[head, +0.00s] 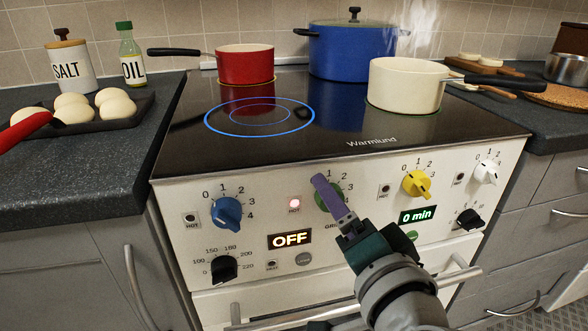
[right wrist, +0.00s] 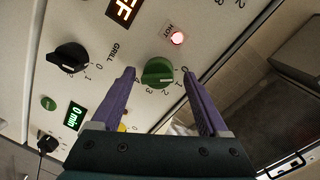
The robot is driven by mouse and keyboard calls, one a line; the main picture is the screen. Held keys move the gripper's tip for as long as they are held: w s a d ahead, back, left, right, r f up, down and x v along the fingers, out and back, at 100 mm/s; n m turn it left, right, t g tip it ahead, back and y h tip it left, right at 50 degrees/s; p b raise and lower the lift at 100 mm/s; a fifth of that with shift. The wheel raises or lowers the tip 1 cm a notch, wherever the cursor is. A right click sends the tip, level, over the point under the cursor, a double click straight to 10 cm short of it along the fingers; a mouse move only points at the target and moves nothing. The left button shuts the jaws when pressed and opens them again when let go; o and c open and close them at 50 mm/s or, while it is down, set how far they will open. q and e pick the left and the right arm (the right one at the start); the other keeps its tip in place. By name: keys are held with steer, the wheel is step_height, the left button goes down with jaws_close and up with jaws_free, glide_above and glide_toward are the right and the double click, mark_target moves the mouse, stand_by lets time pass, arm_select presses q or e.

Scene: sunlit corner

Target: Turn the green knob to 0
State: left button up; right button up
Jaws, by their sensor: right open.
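The green knob (head: 332,196) is on the white front panel of the stove, partly covered by my right gripper in the head view. In the right wrist view the green knob (right wrist: 158,74) shows whole, with printed digits around it. I cannot tell for sure which digit its ridge points at. My right gripper (head: 322,181) has purple fingers and is open. In the right wrist view its fingertips lie on either side of the knob, apart from each other; contact is unclear. My left gripper is not recognisable in view.
A blue knob (head: 227,212), a yellow knob (head: 416,184) and a white knob (head: 486,172) share the panel. A red HOT lamp (head: 294,204) is lit. A red pot (head: 245,64), blue pot (head: 352,50) and cream pan (head: 405,86) stand on the hob. An oven handle lies below.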

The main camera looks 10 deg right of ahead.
steer(key=s+p, duration=0.2)
steer(key=s, duration=0.8)
steer(key=shift+d+r, duration=0.2)
steer(key=shift+r, duration=0.2)
steer(key=s+a+r+n+g+y+p, duration=0.35)
steer(key=r+n+g+p, duration=0.35)
steer(key=r+n+p, duration=0.4)
steer(key=s+d+r+n+g+h+p, duration=0.35)
steer(key=s+d+r+g+p, duration=0.5)
steer(key=s, duration=0.45)
step_height(320, 180, up, 37)
steer(key=t+p, duration=0.2)
steer(key=p, duration=3.5)
steer(key=shift+w+f+m+h+p, duration=0.25)
steer(key=shift+m+h+p, duration=0.1)
steer(key=shift+m, duration=0.1)
